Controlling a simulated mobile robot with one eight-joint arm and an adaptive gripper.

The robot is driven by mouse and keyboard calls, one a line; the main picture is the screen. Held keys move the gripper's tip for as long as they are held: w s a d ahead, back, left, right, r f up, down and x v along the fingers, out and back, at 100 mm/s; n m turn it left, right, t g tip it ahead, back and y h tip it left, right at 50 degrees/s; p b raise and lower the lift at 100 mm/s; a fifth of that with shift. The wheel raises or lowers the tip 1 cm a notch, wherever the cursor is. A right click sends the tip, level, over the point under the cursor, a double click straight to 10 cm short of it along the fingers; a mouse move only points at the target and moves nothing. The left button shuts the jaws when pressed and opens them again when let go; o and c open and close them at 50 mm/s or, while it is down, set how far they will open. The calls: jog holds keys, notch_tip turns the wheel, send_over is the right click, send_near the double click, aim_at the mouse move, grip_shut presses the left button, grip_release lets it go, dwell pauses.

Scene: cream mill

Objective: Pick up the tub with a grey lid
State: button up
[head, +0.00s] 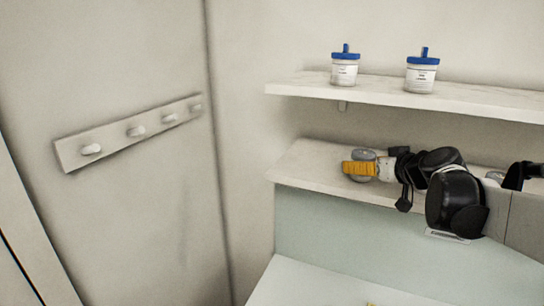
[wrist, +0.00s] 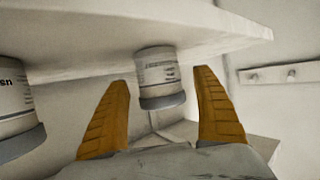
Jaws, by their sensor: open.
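A white labelled tub with a grey lid (wrist: 160,78) stands on the lower shelf (wrist: 90,60); the wrist view shows it upside down, lid lowest. In that view it appears between the two orange fingers of my gripper (wrist: 161,80), with a gap on each side. In the head view my gripper (head: 357,168) is at the lower shelf's left part, and an orange finger covers the middle of the tub (head: 362,154). My gripper is open and holds nothing. A second grey-lidded tub (wrist: 15,110) is cut off at the wrist view's left edge.
Two blue-lidded tubs (head: 345,68) (head: 421,74) stand on the upper shelf (head: 310,85), above my arm. A peg rail (head: 110,143) hangs on the left wall. A pale worktop (head: 310,285) lies below. The lower shelf's left end is clear.

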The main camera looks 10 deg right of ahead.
jog(key=shift+x, duration=0.95)
jog(key=shift+s, duration=0.35)
jog(key=c, duration=1.5)
jog(key=shift+r, duration=0.1)
jog(key=shift+r, duration=0.55)
notch_tip(320, 180, up, 2)
jog(key=shift+r+b, duration=0.1)
jog(key=shift+b, duration=0.2)
jog(key=s, duration=0.6)
jog(key=s+d+b, duration=0.1)
jog(key=s, duration=0.4)
jog(key=s+b, duration=0.1)
jog(key=s, duration=0.5)
jog(key=shift+s+d, duration=0.2)
jog(key=shift+s, duration=0.2)
